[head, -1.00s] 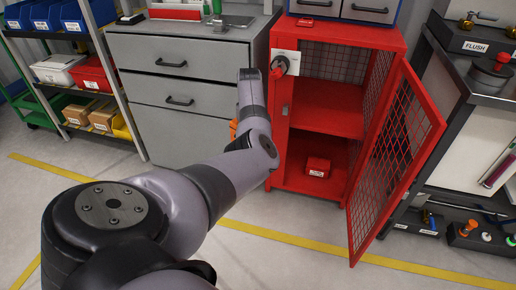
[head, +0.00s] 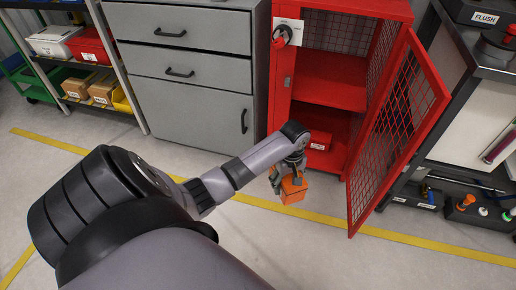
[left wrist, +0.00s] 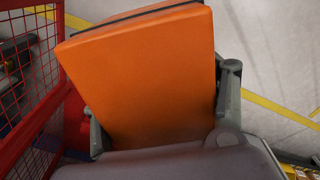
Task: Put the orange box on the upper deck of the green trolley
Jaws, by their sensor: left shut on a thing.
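The orange box (head: 293,191) is in my left gripper (head: 287,176), held in front of the red cabinet's open front. My left gripper is shut on it. In the left wrist view the orange box (left wrist: 150,75) fills the middle, with a finger on either side. A green frame (head: 32,86) shows at the far left edge behind the shelf rack; it may be part of the green trolley, but its decks are not clear. My right gripper is not in view.
The red cabinet (head: 330,82) has its mesh door (head: 400,135) standing open to the right. A small red box (head: 316,141) lies on its lower level. Grey drawers (head: 190,95) stand left of it. A dark workbench is at right. Floor with yellow lines is clear in front.

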